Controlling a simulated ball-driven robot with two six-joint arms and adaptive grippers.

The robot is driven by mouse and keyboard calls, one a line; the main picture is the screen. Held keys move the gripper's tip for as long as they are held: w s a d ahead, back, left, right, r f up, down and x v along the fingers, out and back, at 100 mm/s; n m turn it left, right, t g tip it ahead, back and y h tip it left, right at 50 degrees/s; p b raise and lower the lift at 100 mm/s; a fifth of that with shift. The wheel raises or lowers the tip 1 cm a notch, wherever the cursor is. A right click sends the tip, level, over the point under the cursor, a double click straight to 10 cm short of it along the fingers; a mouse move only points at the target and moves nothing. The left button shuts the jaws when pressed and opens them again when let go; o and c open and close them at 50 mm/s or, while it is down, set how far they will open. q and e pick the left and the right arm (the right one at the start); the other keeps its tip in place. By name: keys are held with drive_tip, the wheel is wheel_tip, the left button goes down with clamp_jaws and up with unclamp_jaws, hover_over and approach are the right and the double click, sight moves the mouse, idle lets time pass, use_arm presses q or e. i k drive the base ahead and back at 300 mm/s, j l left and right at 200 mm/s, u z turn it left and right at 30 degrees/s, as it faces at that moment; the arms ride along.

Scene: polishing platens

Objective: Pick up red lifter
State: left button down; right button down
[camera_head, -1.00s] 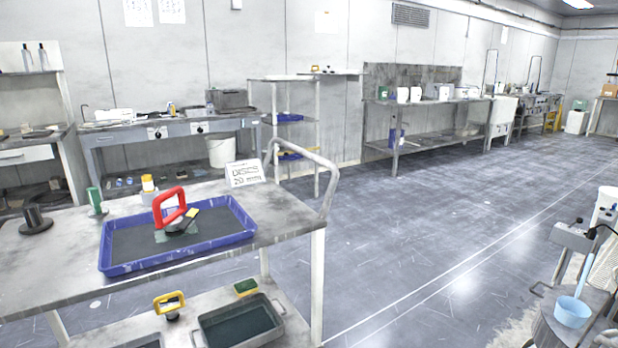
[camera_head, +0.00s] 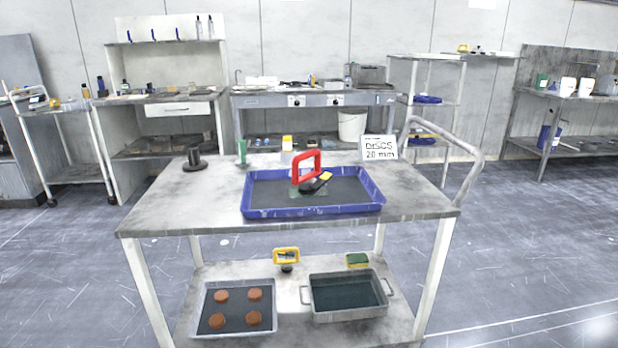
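The red lifter (camera_head: 307,167) has a square red loop handle and stands upright in a blue tray (camera_head: 313,212) with a dark mat. The tray sits on the top of a grey metal cart (camera_head: 190,208). Neither of my grippers shows in the head view.
A black spool (camera_head: 195,160), a green object (camera_head: 242,152) and a "DISCS 20 mm" sign (camera_head: 379,148) stand on the cart top. The lower shelf holds a yellow-handled lifter (camera_head: 286,256), a tray of brown discs (camera_head: 235,327) and a metal pan (camera_head: 347,313). Floor is clear at right.

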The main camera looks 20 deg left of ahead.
sight(303, 183)
drive_tip(key=i+l+u, duration=0.1)
drive_tip(key=u, duration=1.5)
drive_tip(key=l+u, duration=1)
drive_tip(key=k+l+u, duration=0.1)
drive_tip(key=l+u, duration=0.35)
